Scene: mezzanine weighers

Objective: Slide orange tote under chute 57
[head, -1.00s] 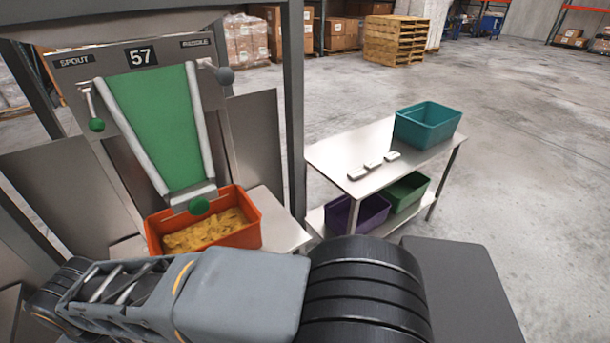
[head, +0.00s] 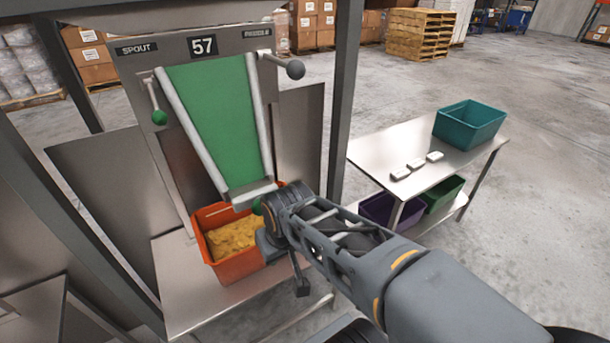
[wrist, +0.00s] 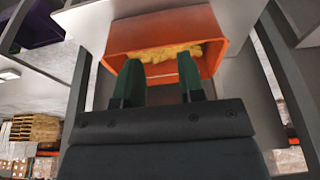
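The orange tote (head: 238,268) holds yellow contents (head: 232,236) and stands on a steel shelf, below and in front of the lip of chute 57 (head: 215,120). The chute has a green slide and a "57" plate (head: 203,45). In the head view my arm comes in from the right and its end is beside the tote's right side, hiding part of it. The fingertips are hidden there. In the wrist view my gripper (wrist: 161,66) is open, its two green fingers apart before the orange tote (wrist: 165,32). I cannot tell whether they touch it.
Levers with a green ball (head: 159,117) and a grey ball (head: 295,69) flank the chute. A steel post (head: 345,100) stands right of it. A side table (head: 376,157) carries a teal tote (head: 470,124) and small white items; purple and green totes are below.

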